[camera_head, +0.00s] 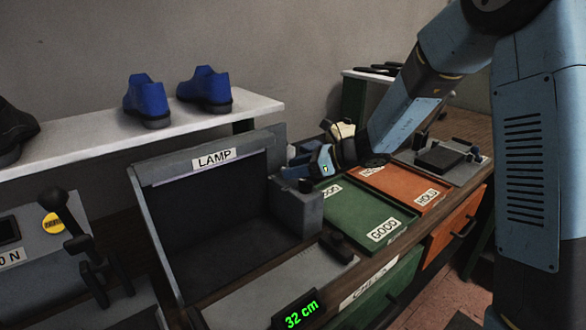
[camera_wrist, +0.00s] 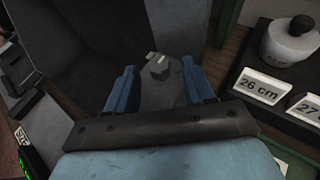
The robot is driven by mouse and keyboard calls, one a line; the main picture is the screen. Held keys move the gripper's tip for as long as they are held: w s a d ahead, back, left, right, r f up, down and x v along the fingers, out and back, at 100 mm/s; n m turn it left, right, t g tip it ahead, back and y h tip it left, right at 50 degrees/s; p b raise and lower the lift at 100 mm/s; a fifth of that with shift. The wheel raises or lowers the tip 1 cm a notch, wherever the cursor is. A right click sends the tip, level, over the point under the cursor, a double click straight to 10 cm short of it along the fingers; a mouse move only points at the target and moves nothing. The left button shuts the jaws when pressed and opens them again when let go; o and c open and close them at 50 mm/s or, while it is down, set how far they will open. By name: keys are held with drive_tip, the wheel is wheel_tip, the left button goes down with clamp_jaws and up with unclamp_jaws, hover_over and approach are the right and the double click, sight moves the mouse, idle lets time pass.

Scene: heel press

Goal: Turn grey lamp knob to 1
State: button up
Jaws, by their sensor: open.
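The lamp unit is a grey open-fronted box with a LAMP sign (camera_head: 214,158) and a dark interior. A grey side housing (camera_head: 300,212) stands at its right end. My gripper (camera_head: 294,166) is over the back of this housing, its blue fingers pointing left. In the wrist view my gripper (camera_wrist: 160,85) is open, with one blue finger on each side of a small grey knob (camera_wrist: 158,71). A pale mark shows at the knob's far edge. I cannot tell whether the fingers touch it. The number it points to is not readable. In the head view I cannot make the knob out clearly.
A green tray (camera_head: 392,246) marked GOOD and an orange tray (camera_head: 441,204) marked HOLD lie to the right. A 32 cm display (camera_head: 298,311) is in front. Blue shoes (camera_head: 147,98) stand on a white shelf (camera_head: 100,140). A 26 cm tag (camera_wrist: 262,86) shows in the wrist view.

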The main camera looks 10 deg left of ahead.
drive_tip(key=shift+a+f, duration=0.1)
drive_tip(key=shift+a, duration=0.1)
drive_tip(key=shift+c, duration=0.5)
clamp_jaws()
drive_tip(key=shift+a, duration=0.15)
drive_tip(key=shift+w, duration=0.15)
